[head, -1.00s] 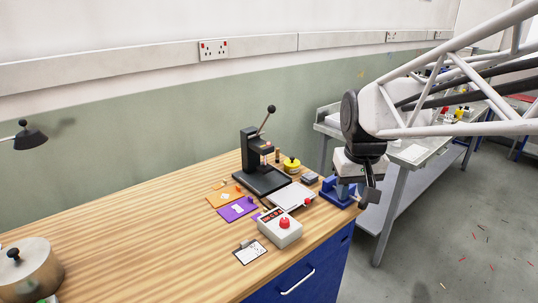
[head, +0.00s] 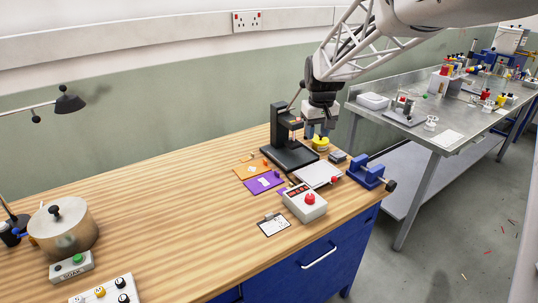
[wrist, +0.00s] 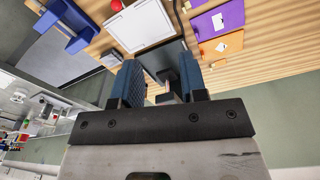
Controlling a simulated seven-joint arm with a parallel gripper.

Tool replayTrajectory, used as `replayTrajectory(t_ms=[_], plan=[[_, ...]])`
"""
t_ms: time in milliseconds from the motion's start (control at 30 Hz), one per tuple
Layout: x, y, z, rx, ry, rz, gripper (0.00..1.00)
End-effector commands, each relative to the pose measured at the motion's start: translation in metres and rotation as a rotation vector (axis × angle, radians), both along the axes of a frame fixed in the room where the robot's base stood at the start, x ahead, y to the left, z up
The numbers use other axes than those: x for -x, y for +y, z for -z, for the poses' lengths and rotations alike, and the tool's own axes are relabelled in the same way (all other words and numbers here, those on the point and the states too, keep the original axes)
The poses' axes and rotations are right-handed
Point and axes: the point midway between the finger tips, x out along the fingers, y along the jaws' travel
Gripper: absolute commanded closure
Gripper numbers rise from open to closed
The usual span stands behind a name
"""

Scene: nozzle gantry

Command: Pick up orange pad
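The orange pad (head: 250,173) lies flat on the wooden bench, left of the black lever press, partly beside a purple pad (head: 264,183). A small pale patch shows on it. In the wrist view the orange pad (wrist: 221,47) is at the upper right, below the purple pad. My gripper (head: 318,131) is above the bench by the press, to the right of the orange pad and apart from it. Its two blue fingers (wrist: 159,82) are spread apart, with nothing seen held between them.
The black press (head: 288,155) stands between my gripper and the pad. A yellow round item (head: 320,143), a white tray (head: 318,175), a grey control box (head: 304,203) and a blue vise (head: 368,176) are close by. The bench left of the pads is mostly clear.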

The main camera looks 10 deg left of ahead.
Motion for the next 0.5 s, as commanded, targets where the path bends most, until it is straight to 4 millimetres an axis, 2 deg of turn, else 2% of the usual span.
replayTrajectory(t_ms=[200, 500], plan=[[-0.044, 0.043, 0.029, 0.007, 0.019, -0.062, 0.61], [-0.095, 0.105, 0.077, 0.017, 0.044, -0.148, 0.61]])
